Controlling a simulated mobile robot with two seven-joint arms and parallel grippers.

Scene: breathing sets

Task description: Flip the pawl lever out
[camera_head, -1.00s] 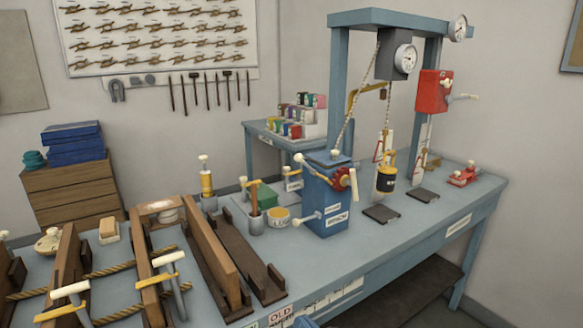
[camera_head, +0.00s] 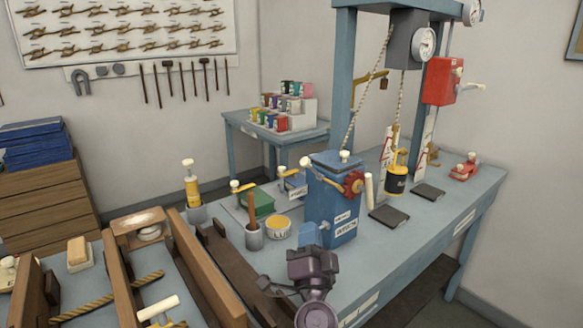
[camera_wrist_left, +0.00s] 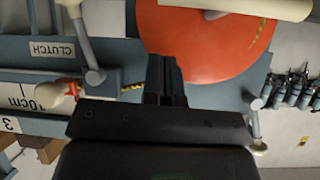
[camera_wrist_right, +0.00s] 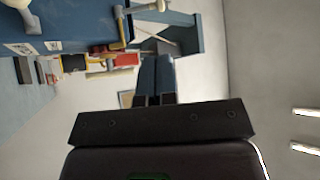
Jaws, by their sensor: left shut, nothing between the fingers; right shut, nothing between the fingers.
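The blue winch box (camera_head: 330,205) stands on the bench in the head view. On it are a red toothed wheel (camera_head: 354,182), a white handle (camera_head: 369,188) and a yellow lever (camera_head: 320,185) with a white knob. I cannot tell for sure that this lever is the pawl lever. My right gripper (camera_head: 309,234) is shut and empty, in front of the box's lower left and apart from the lever; its fingers (camera_wrist_right: 156,75) show in the right wrist view. My left gripper (camera_wrist_left: 166,75) is shut and empty in the left wrist view, close to an orange-red disc (camera_wrist_left: 200,45); it is outside the head view.
A blue gantry (camera_head: 343,75) with a hanging black-and-yellow weight (camera_head: 396,180) stands behind the box. A yellow tin (camera_head: 278,227) and a wooden-handled tool (camera_head: 253,212) in a cup stand left of it. Wooden rails (camera_head: 205,265) fill the left front.

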